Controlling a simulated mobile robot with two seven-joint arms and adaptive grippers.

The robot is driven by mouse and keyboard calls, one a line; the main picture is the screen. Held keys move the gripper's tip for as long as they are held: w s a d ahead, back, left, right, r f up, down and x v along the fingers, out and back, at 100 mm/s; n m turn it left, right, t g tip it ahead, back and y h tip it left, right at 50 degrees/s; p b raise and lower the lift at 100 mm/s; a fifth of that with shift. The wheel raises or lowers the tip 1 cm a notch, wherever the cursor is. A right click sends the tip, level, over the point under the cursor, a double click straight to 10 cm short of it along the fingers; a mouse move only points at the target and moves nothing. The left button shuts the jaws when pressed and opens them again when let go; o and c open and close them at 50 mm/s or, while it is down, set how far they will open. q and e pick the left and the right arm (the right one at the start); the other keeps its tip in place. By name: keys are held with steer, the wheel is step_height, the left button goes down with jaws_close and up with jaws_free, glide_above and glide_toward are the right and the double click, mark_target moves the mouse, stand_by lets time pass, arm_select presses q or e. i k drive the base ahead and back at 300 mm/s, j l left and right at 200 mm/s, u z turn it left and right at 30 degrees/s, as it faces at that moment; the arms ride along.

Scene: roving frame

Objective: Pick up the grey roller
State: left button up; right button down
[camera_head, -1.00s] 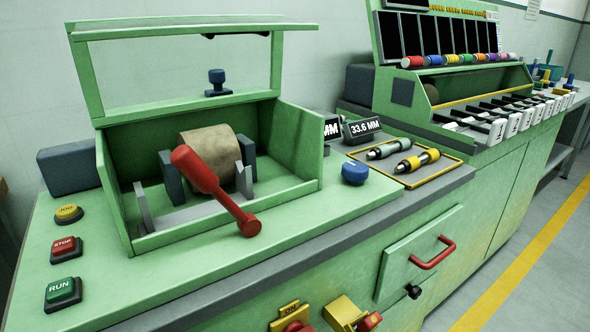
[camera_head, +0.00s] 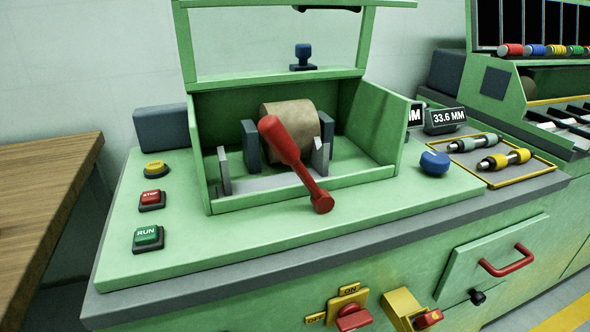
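The grey roller (camera_head: 474,143) lies in a yellow-edged tray (camera_head: 543,171) at the right end of the green machine top. It has a grey-green body and metal shaft ends. A yellow roller (camera_head: 506,159) lies in front of it in the same tray, apart from it. Neither of my grippers shows in the head view.
A green open housing (camera_head: 200,150) holds a brown roll (camera_head: 290,112) and a red lever (camera_head: 287,148). A blue knob (camera_head: 434,162) stands left of the tray, below the 33.6 MM display (camera_head: 445,119). RUN (camera_head: 148,237) and STOP (camera_head: 152,199) buttons and a wooden table (camera_head: 45,190) are at left.

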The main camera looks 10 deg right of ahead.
mark_target(489, 139)
steer(key=k+l+u, duration=0.1)
steer(key=l, duration=0.35)
steer(key=k+l+u, duration=0.1)
steer(key=l, duration=0.35)
steer(key=k+l+u, duration=0.15)
steer(key=l, duration=0.3)
steer(key=k+l+u, duration=0.1)
steer(key=k+l, duration=0.2)
steer(key=k+l+u, duration=0.1)
steer(key=l, duration=0.4)
steer(key=k+l+u, duration=0.1)
steer(key=k+l, duration=0.2)
steer(key=l, duration=0.1)
